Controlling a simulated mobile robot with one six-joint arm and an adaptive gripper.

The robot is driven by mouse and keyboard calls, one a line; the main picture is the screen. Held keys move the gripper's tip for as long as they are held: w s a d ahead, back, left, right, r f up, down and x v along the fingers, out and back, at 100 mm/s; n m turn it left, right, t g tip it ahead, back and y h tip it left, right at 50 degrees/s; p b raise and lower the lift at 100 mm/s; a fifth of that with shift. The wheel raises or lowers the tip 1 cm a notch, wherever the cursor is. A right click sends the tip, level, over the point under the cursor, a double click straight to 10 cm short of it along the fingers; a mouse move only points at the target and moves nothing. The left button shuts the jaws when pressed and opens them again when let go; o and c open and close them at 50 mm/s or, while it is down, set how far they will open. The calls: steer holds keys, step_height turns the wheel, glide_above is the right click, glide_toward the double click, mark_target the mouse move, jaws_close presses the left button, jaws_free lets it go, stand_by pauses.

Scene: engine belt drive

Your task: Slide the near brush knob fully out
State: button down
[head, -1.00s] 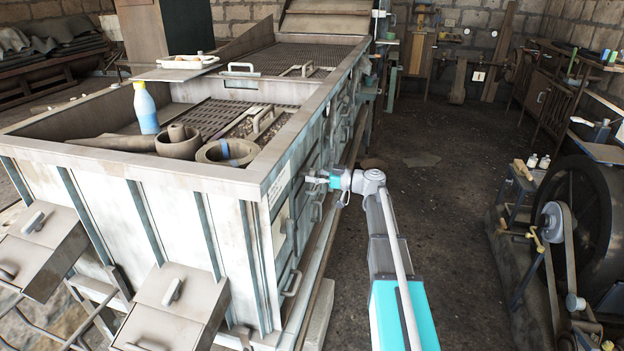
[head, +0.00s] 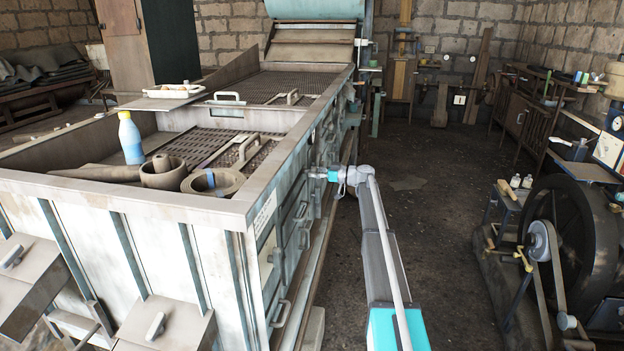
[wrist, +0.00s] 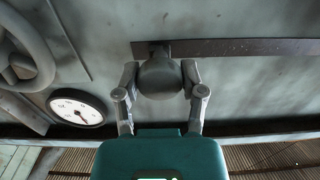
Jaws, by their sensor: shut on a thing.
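The near brush knob (wrist: 160,77) is a rounded grey knob in the wrist view, at the left end of a long dark slot (wrist: 250,47) in the machine's grey side. My gripper (wrist: 160,85) has one finger on each side of the knob and is shut on it. In the head view my gripper (head: 318,174) is at the long right side of the machine (head: 230,205), reaching in from the right. The knob cannot be made out there, being small and behind the fingers.
The wrist view shows a round white gauge (wrist: 76,108) and part of a handwheel (wrist: 40,50) left of the knob. Several handles line the machine's side. A large dark wheel (head: 575,235) stands at the right. The floor (head: 420,180) between is clear.

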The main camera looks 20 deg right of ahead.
steer(key=shift+w+d, duration=0.1)
steer(key=shift+w, duration=0.2)
steer(key=shift+c, duration=0.8)
jaws_free()
steer(key=shift+s+d, duration=0.1)
steer(key=shift+s, duration=0.05)
steer(key=v, duration=1.1)
steer(key=shift+s+d, duration=0.2)
steer(key=shift+d, duration=0.1)
